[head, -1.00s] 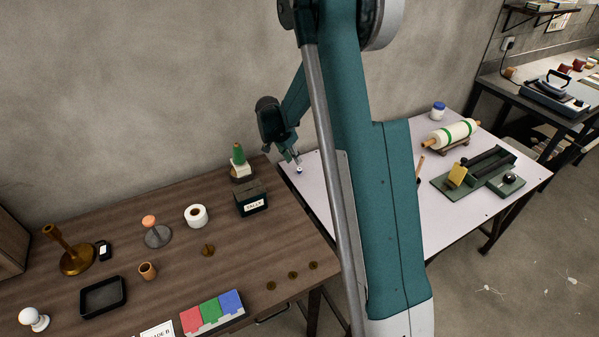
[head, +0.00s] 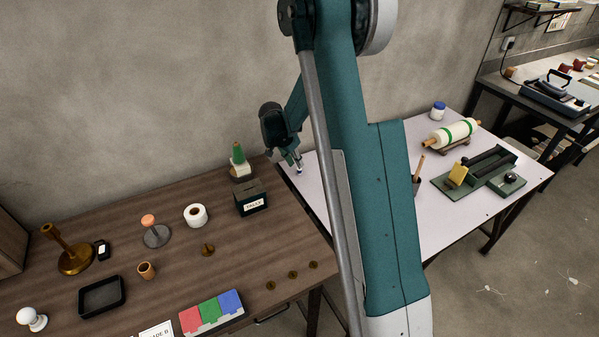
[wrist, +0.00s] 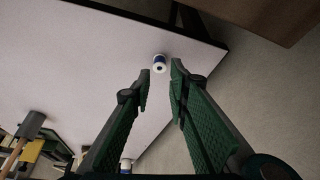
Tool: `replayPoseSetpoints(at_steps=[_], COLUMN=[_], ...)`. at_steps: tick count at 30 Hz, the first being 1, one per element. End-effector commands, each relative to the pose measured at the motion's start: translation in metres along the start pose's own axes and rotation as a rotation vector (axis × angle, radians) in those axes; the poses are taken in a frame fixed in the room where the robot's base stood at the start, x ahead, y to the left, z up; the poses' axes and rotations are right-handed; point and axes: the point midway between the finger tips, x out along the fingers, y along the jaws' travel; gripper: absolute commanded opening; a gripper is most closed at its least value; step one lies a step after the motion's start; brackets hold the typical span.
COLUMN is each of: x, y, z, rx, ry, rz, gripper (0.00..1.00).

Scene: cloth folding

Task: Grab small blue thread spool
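The small blue thread spool (wrist: 159,63), white with a blue band, stands on the white table near its edge in the wrist view. In the head view the spool (head: 299,170) is tiny, just below my fingertips. My gripper (wrist: 161,73) is open, with its two green-padded fingers apart and nothing between the pads. The spool shows just beyond the gap between the fingertips. In the head view my gripper (head: 297,160) points down at the spool; whether it touches is too small to tell.
The white table (head: 445,220) also bears a blue-lidded jar (head: 438,111), a rolling pin (head: 451,134) and a green tool base (head: 495,187). A dark box (head: 250,199) and a green thread cone (head: 238,155) stand on the wooden table to the left. A wall is close behind.

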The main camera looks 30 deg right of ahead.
Motion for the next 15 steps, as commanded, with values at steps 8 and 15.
replayPoseSetpoints(at_steps=[8,15], x=[0.032,0.046], y=[0.000,0.001], z=[0.003,0.003], rx=[0.001,0.000], ry=[0.000,0.000], rz=[0.000,0.000], gripper=[0.18,0.18])
